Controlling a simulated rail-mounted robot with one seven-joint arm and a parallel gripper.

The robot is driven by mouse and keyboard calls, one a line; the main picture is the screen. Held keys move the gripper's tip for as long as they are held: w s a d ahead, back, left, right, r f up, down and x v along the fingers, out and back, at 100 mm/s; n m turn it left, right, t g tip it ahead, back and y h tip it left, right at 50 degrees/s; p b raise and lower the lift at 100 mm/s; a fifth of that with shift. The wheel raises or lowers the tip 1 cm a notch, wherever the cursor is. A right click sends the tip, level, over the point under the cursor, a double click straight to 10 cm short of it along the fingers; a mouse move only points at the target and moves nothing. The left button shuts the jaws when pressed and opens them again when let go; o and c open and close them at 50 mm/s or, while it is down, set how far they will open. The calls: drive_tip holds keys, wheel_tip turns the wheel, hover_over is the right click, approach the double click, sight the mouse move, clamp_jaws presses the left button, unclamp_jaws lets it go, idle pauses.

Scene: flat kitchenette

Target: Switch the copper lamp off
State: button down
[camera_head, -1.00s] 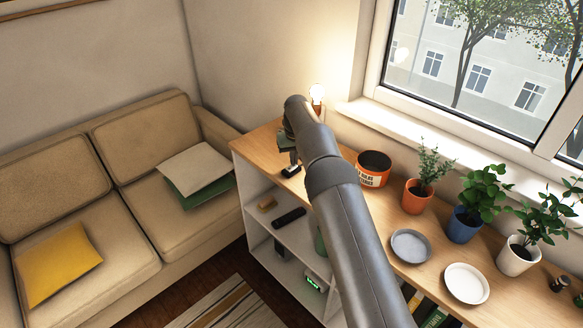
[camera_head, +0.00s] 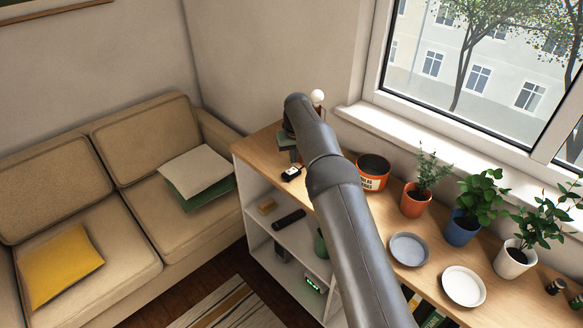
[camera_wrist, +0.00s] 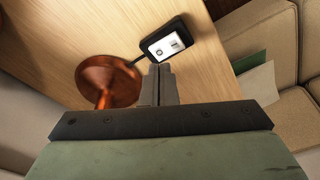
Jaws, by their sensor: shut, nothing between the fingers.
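The copper lamp shows in the head view as a pale, unlit bulb (camera_head: 317,97) behind my arm, with most of its body hidden. In the wrist view its round copper base (camera_wrist: 108,82) stands on the wooden top. A cord runs from the base to a black switch box with a white face (camera_wrist: 166,43); the box also shows in the head view (camera_head: 291,174). My gripper (camera_wrist: 160,72) is shut and empty, its fingertips just beside the near edge of the switch box. I cannot tell whether they touch it.
An orange-red tin (camera_head: 372,174), potted plants (camera_head: 417,197) and two plates (camera_head: 409,248) stand along the wooden shelf top (camera_head: 262,143). A window is behind it. A beige sofa (camera_head: 120,190) with cushions stands at the left.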

sight(295, 169)
drive_tip(key=shift+r+p, duration=1.35)
drive_tip(key=shift+r, duration=0.75)
drive_tip(key=s+d+r+m, duration=0.3)
drive_tip(key=s+d+r, duration=1.25)
drive_tip(key=s, duration=0.25)
drive_tip(key=s+d+f, duration=0.2)
drive_tip(key=s+d, duration=0.1)
drive_tip(key=s, duration=1.3)
drive_tip(key=s+d+f+m+b, duration=0.1)
drive_tip(key=s+d+f, duration=0.1)
drive_tip(key=s, duration=1.4)
drive_tip(key=shift+s+d+g+h, duration=0.2)
drive_tip(key=shift+d+g+h, duration=0.1)
drive_tip(key=shift+d, duration=0.4)
